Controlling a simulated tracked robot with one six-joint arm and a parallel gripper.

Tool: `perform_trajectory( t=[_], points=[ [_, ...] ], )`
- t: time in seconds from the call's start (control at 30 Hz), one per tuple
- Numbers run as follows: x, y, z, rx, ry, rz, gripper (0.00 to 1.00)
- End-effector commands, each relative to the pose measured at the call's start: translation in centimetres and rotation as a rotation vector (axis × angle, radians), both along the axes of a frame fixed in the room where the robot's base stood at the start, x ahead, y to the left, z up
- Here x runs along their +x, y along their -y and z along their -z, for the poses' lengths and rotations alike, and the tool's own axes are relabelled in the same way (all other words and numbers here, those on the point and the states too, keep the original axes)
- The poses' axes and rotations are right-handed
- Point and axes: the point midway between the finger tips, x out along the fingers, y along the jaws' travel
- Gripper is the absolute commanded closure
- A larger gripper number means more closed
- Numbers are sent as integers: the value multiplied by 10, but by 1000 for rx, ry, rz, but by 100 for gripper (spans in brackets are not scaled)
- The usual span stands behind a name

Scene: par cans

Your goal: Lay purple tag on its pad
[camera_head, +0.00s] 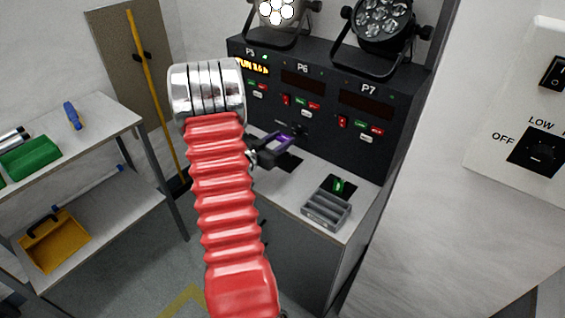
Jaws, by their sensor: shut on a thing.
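The purple tag (286,141) is between the fingers of my gripper (277,145), just right of my red-sleeved arm. My gripper is shut on it. It is in front of the black control panel and appears above the grey counter; the exact height is hard to judge. A dark pad (289,162) shows on the counter just below the tag in the picture, partly hidden by my gripper. A second dark pad (330,183) lies farther right with a green tag (338,186) on it.
A grey compartment tray (326,208) stands at the counter's front right. The panel (330,118) with P5, P6 and P7 sections rises behind, with two lamps (382,22) on top. A shelf (85,150) stands at left. A white wall (450,220) bounds the right.

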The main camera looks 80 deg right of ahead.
Motion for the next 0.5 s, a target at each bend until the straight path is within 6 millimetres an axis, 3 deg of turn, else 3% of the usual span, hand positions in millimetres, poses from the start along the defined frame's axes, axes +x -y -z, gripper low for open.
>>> perform_trajectory(
  t=[0.3,0.5],
  points=[
    [0,-1,44,3,-2,0,81],
    [0,0,52,0,-1,0,81]
  ],
)
